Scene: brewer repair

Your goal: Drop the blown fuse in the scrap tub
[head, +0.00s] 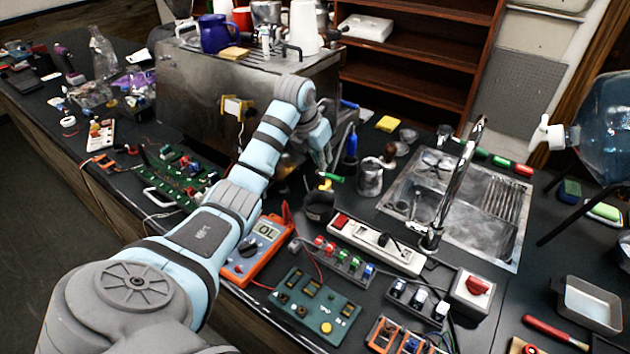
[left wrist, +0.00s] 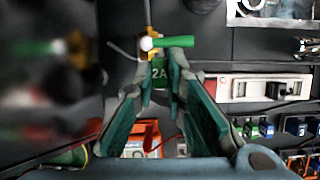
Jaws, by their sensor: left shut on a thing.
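My left gripper (head: 322,163) reaches down over the bench, near the dark round tub (head: 319,207), which looks like the scrap tub. In the left wrist view its fingers (left wrist: 160,68) are shut on a small green piece marked "2A" (left wrist: 159,73), apparently the fuse. A green bar (left wrist: 177,42) with a white end lies just beyond the fingertips. It also shows below the gripper in the head view (head: 331,177). I cannot tell whether the bar joins the held piece. The gripper is above the tub's rim level, slightly behind it. My right gripper is not in view.
An orange multimeter (head: 254,249) reading OL, a white power strip (head: 378,245) and a fuse block (head: 344,262) stand in front of the tub. A metal canister (head: 370,178) and a sink (head: 458,205) are to the right. The steel brewer (head: 215,95) stands behind.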

